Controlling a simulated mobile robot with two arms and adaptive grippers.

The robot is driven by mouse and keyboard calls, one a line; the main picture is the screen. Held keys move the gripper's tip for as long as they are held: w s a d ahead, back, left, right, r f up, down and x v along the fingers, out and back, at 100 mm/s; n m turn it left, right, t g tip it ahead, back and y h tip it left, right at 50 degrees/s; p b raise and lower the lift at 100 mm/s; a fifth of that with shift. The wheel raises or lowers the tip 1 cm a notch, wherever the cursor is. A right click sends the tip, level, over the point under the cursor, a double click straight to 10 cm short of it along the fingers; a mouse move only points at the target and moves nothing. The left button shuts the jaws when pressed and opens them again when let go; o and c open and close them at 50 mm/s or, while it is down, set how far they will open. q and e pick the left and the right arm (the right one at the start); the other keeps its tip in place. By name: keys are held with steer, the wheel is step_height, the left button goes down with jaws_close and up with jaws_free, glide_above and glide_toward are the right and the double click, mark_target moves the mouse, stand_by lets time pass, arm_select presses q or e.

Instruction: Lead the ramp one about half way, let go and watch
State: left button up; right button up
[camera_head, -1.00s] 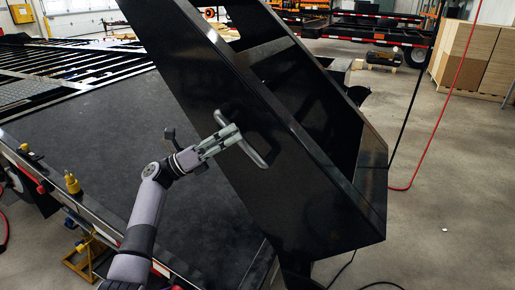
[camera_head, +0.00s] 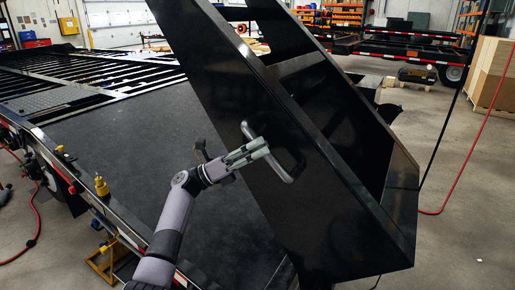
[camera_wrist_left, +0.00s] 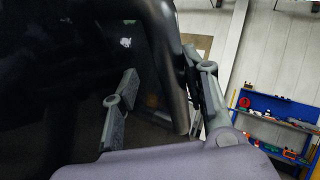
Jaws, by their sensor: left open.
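The black trailer ramp (camera_head: 315,215) stands raised and tilted, with its broad side toward me in the head view. A grey bar handle (camera_head: 279,168) is fixed to that side. My left gripper (camera_head: 262,150) is at the handle with its fingers apart. In the left wrist view the dark handle bar (camera_wrist_left: 172,75) runs between the spread fingers of my left gripper (camera_wrist_left: 160,95), nearer the right one. I cannot tell whether a finger touches the bar. My right gripper is not in view.
The trailer deck (camera_head: 130,130) lies left of the ramp. A yellow fitting (camera_head: 101,186) stands on its near edge. Floor at the lower right is mostly clear.

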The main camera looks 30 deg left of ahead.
arm_select(q)
steer(key=shift+s+a, duration=0.1)
steer(key=shift+s+a, duration=0.1)
steer(key=shift+a, duration=0.05)
steer(key=v, duration=1.1)
steer(key=shift+s+a+f, duration=0.2)
steer(key=shift+f, duration=0.05)
steer(key=s+p, duration=0.9)
steer(key=s, duration=0.5)
stand_by(0.4)
